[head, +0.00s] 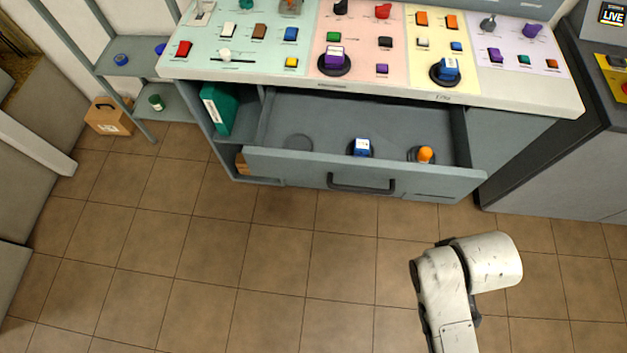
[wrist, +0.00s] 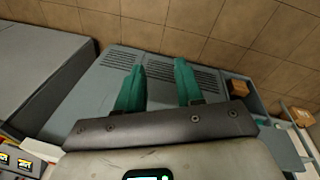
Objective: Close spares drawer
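The spares drawer (head: 361,184) is pulled out from under the control console in the head view. Its dark bar handle is in the middle of the front panel. Inside it are a blue and white part (head: 361,147), an orange-topped part (head: 425,155) and an empty round recess at the left. My gripper shows only in the wrist view (wrist: 158,75); its two teal fingers are apart with nothing between them. It faces a grey vented cabinet surface (wrist: 165,68). The drawer cannot be made out there, so the distance to it is unclear.
The console top (head: 390,82) carries several coloured switches and knobs above the drawer. A grey cabinet (head: 560,150) stands at the right. A shelf rack (head: 140,65) and a cardboard box (head: 108,116) are at the left. The tiled floor in front of the drawer is clear.

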